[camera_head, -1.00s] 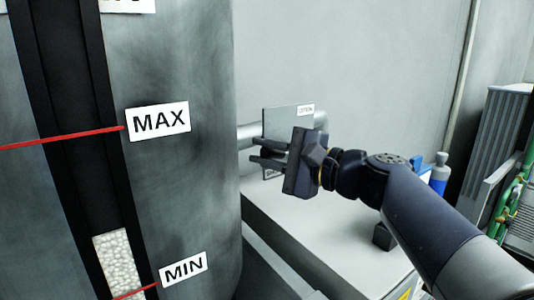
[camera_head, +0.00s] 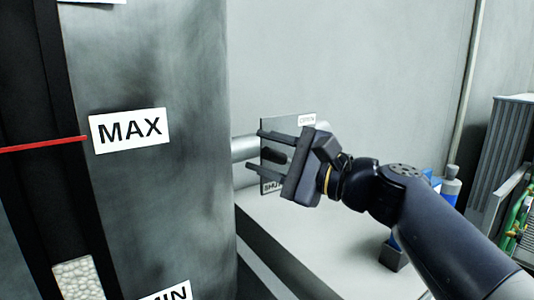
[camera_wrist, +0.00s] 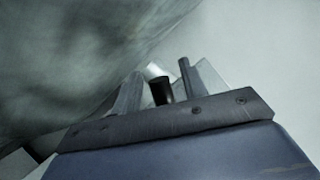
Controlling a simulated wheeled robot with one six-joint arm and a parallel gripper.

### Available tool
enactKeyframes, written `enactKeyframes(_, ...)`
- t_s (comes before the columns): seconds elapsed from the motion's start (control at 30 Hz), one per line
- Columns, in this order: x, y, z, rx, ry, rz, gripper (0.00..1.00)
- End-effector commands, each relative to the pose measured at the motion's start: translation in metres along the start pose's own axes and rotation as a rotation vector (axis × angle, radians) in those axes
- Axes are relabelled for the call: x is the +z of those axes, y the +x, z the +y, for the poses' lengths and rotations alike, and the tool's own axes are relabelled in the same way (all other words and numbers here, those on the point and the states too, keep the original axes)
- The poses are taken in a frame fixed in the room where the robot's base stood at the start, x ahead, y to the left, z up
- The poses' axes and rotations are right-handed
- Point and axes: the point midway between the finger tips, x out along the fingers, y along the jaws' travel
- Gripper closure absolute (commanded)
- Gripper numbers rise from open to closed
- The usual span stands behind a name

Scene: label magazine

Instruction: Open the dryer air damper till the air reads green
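The damper plate (camera_head: 294,122) is a grey panel on a pipe (camera_head: 243,150) beside the hopper. It has an OPEN label (camera_head: 307,120) at its top and a partly hidden SHUT label (camera_head: 271,186) at its bottom. A dark handle (camera_head: 273,156) stands out from the plate; in the wrist view it is a black knob (camera_wrist: 160,90). My gripper (camera_head: 263,152) is open, with one finger above the handle and one below in the head view. The handle lies between the fingers in the wrist view too; I cannot tell whether they touch it. No air reading is visible.
The large grey hopper (camera_head: 185,190) with a MAX label (camera_head: 129,130) stands close on the left. A pale bench top (camera_head: 310,235) lies below my gripper.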

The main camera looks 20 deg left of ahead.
Motion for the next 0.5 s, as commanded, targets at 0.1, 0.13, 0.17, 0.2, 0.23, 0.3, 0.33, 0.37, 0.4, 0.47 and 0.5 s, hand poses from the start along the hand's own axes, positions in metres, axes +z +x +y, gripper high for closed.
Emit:
enactKeyframes(0.1, 0.000, 0.000, 0.000, 0.000, 0.000, 0.000, 0.59)
enactKeyframes(0.13, 0.000, 0.000, 0.000, 0.000, 0.000, 0.000, 0.59)
enactKeyframes(0.17, 0.000, 0.000, 0.000, 0.000, 0.000, 0.001, 0.59)
enactKeyframes(0.2, 0.000, -0.001, 0.000, 0.000, -0.001, 0.001, 0.59)
enactKeyframes(0.23, -0.001, -0.002, 0.000, 0.000, -0.001, 0.001, 0.59)
enactKeyframes(0.3, -0.001, -0.007, 0.001, -0.002, -0.002, 0.002, 0.59)
enactKeyframes(0.33, -0.002, -0.010, 0.001, -0.002, -0.003, 0.003, 0.59)
enactKeyframes(0.37, -0.002, -0.014, 0.001, -0.002, -0.003, 0.003, 0.59)
enactKeyframes(0.4, -0.002, -0.020, 0.001, -0.003, -0.003, 0.004, 0.59)
enactKeyframes(0.47, -0.002, -0.030, 0.002, -0.003, -0.004, 0.005, 0.59)
enactKeyframes(0.5, -0.003, -0.037, 0.002, -0.003, -0.003, 0.005, 0.59)
